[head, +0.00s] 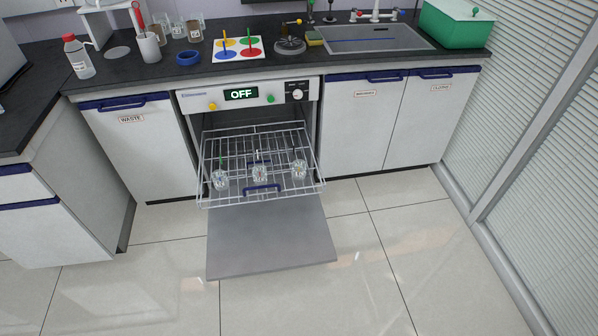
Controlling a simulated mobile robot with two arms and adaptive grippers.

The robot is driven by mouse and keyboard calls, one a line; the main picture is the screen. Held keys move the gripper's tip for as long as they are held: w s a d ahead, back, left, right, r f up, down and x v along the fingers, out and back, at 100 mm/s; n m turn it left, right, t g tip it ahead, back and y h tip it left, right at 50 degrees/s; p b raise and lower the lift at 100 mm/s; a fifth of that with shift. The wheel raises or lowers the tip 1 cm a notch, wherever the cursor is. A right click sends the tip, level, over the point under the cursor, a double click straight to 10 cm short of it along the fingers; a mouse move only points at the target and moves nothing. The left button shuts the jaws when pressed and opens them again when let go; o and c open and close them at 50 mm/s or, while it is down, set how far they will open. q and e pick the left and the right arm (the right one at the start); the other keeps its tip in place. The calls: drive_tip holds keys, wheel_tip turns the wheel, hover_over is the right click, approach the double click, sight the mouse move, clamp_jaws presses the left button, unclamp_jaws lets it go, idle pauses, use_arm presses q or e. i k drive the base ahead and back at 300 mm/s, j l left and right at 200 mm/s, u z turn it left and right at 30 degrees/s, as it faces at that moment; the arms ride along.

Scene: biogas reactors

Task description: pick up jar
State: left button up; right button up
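Three small clear glass jars stand in the pulled-out wire rack of the dishwasher: a left one (221,180), a middle one (260,173) and a right one (299,169). The wire rack (205,160) is out over the lowered door (270,250). On the counter, small glass containers with brownish contents (194,31) stand near the back; I cannot tell whether they are jars of the same kind. Neither of my grippers is in view, and nothing is seen holding a jar.
The dishwasher panel (240,94) reads OFF. The dark counter (130,77) carries a red-capped bottle (78,58), a white tool cup (149,46), a blue ring-shaped dish (188,57), a coloured board (238,58), a sink (370,38) and a green bin (455,25). The tiled floor (400,270) is clear.

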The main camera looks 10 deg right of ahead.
sight(298, 166)
drive_tip(key=i+j+z, duration=0.75)
